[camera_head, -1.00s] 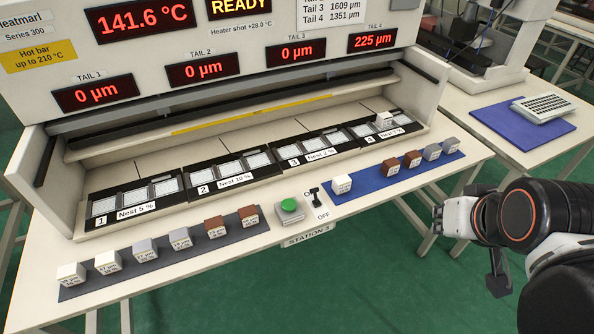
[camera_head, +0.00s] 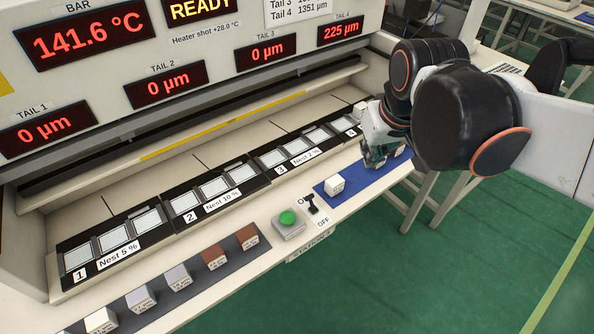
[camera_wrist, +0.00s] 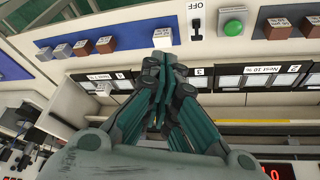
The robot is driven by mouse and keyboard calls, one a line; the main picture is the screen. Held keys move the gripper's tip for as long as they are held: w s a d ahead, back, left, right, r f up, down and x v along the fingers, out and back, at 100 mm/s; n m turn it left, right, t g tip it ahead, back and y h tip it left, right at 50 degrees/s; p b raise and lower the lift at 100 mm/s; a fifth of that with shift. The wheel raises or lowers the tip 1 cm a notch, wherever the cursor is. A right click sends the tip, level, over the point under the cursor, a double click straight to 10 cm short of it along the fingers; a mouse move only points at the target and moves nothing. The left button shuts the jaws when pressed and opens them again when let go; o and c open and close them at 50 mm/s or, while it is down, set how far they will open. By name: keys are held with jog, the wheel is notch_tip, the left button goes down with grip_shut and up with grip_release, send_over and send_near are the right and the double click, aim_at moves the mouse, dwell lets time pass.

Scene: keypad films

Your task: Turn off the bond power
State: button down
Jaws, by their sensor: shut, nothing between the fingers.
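The power switch (camera_head: 312,205) is a small black toggle on the bench front, just right of the green button (camera_head: 288,222). Its OFF label is readable on the near side; the lever partly covers the far label, which starts with O. The switch also shows at the top of the wrist view (camera_wrist: 197,26). My gripper (camera_head: 376,160) is over the blue mat, right of the switch and apart from it. In the wrist view my gripper (camera_wrist: 163,65) has its fingers together and empty, pointing towards the white block's side of the mat.
A white block (camera_head: 334,184) stands on the blue mat (camera_head: 350,191), between switch and gripper. Several blocks stand on the dark mat (camera_head: 195,297) at left. Nests with film windows (camera_head: 213,188) line the back, under the heater housing. Free floor lies at right.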

aim_at(311, 202)
jog(key=w+a+f+n+g+p, duration=0.2)
jog(key=w+a+f+g, duration=0.15)
jog(key=w+a, duration=0.5)
jog(key=w+a+f+n+g, duration=0.1)
jog(key=w+a+f, duration=0.2)
jog(key=f, duration=0.4)
jog(key=w+a+f+n+g+h+p, duration=0.1)
jog(key=w+a+f, duration=0.3)
jog(key=f, duration=0.3)
jog(key=shift+w+a+n+g, duration=0.2)
jog(key=shift+w+n+g, duration=0.2)
jog(key=shift+w, duration=0.1)
jog(key=f+b, duration=0.1)
jog(key=f, duration=0.2)
jog(key=s+f, duration=0.1)
jog(key=f, duration=0.2)
jog(key=d+f+b, duration=0.1)
jog(key=f, duration=0.2)
jog(key=shift+s+f+b, duration=0.1)
jog(key=shift+s+b, duration=0.1)
jog(key=shift+b, duration=0.15)
jog(key=shift+s+d+r+b, duration=0.2)
jog(key=shift+s+d, duration=0.15)
jog(key=shift+s, duration=0.2)
jog(key=shift+s+d+r+b, duration=0.2)
jog(key=shift+s+d, duration=0.15)
jog(key=shift+s, duration=0.15)
jog(key=shift+s+d+r, duration=0.35)
jog(key=shift+s+r, duration=0.05)
jog(key=shift+s, duration=0.1)
